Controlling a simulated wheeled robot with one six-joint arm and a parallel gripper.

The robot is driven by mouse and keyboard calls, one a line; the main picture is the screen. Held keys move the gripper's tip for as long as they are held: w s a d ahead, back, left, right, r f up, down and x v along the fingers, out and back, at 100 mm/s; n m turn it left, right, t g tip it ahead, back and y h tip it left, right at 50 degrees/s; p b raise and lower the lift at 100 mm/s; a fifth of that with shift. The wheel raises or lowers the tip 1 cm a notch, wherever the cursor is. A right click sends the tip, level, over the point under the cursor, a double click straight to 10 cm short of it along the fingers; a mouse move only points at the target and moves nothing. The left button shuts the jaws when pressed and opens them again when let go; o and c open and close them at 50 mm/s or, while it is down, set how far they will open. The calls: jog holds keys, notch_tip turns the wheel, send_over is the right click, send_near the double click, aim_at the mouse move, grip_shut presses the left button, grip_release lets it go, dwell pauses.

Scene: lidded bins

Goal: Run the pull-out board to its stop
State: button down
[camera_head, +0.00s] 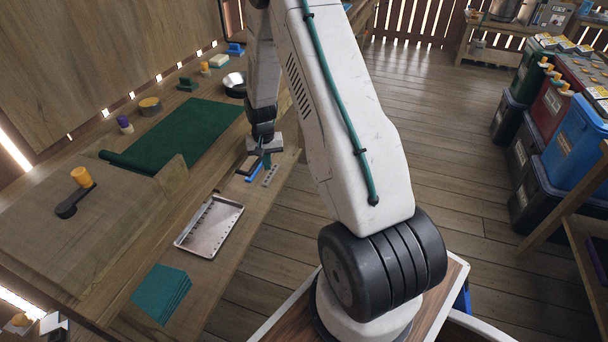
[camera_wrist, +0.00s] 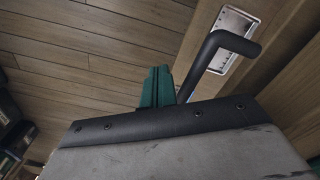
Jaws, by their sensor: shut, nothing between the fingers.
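My gripper (camera_head: 264,163) hangs over the front strip of the wooden workbench, beyond the metal tray. In the wrist view its teal fingers (camera_wrist: 157,88) are together with nothing between them. A black bent bar (camera_wrist: 213,58) rises beside the fingers in that view; I cannot tell whether it is a handle or part of my tool. A wooden board (camera_head: 75,232) at the left carries a black lever with an orange knob (camera_head: 80,177). I cannot tell for sure which board is the pull-out one or how far out it stands.
A metal tray (camera_head: 210,226) and a teal stack (camera_head: 162,294) lie along the bench front. A green mat (camera_head: 185,135) covers the bench middle, with small items behind. Lidded bins (camera_head: 575,135) stand at the right. The floor (camera_head: 445,140) between is clear.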

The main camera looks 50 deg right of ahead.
notch_tip(320, 180, up, 7)
dwell(0.8)
dwell(0.5)
jog(key=s+a+r+n, duration=0.2)
jog(key=s+a+r, duration=0.5)
jog(key=s+r, duration=0.2)
jog(key=s+a+r+n+t, duration=0.1)
jog(key=s+a+r+n, duration=0.2)
jog(key=s+a+r, duration=0.5)
jog(key=s+a+r+n, duration=0.2)
jog(key=s+a+r, duration=0.5)
jog(key=s+r, duration=0.5)
jog(key=shift+s+a, duration=0.2)
jog(key=shift+s, duration=1.15)
